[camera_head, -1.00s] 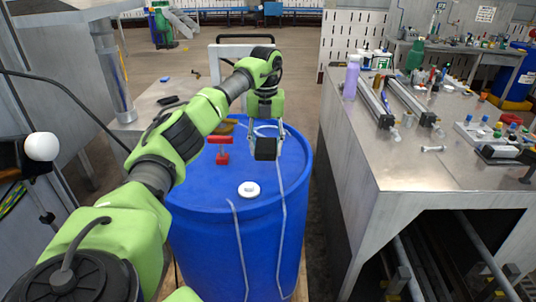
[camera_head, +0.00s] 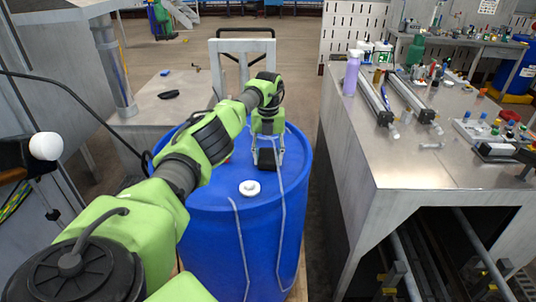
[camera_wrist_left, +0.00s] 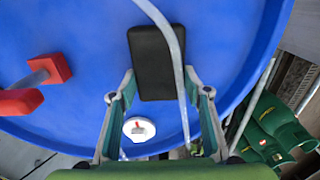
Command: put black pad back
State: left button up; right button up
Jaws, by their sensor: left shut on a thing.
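The black pad (camera_head: 267,161) is a dark rectangular block, held between the fingers of my left gripper (camera_head: 268,154). It is over the top of the blue drum (camera_head: 215,196), behind the white cap (camera_head: 250,188). In the left wrist view the pad (camera_wrist_left: 153,65) lies between the fingertips of my left gripper (camera_wrist_left: 158,88), with the blue lid around it. I cannot tell if the pad touches the lid. My right gripper is not in view.
A red object (camera_wrist_left: 45,75) sits on the drum in the left wrist view; my arm mostly hides it in the head view. A steel table (camera_head: 400,160) with rails and bottles stands to the right. A low grey table (camera_head: 150,108) is behind left.

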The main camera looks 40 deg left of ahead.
aim_at(268, 158)
pick_arm(q)
jog(key=shift+f, duration=0.15)
jog(key=o, duration=0.9)
jog(key=shift+o, duration=0.4)
jog(key=shift+r, duration=0.3)
jog(key=shift+w+r, duration=0.1)
jog(key=shift+r, duration=0.2)
notch_tip(268, 158, up, 11)
jog(key=b, duration=0.3)
jog(key=shift+r, duration=0.15)
